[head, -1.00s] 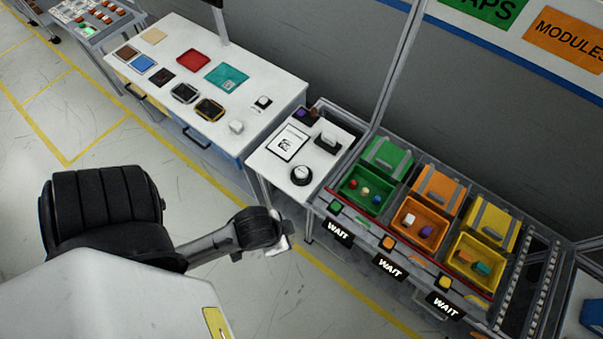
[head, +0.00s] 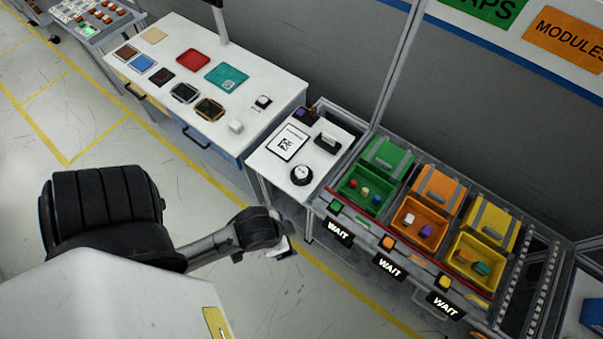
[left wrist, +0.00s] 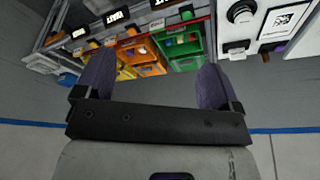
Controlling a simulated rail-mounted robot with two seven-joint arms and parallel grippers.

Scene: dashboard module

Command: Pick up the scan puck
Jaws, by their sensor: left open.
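The scan puck, which I take to be the round black-and-white piece (head: 301,175), stands on the small white table near its front corner. It also shows upside down at the top of the left wrist view (left wrist: 240,12). My right gripper is not in view.

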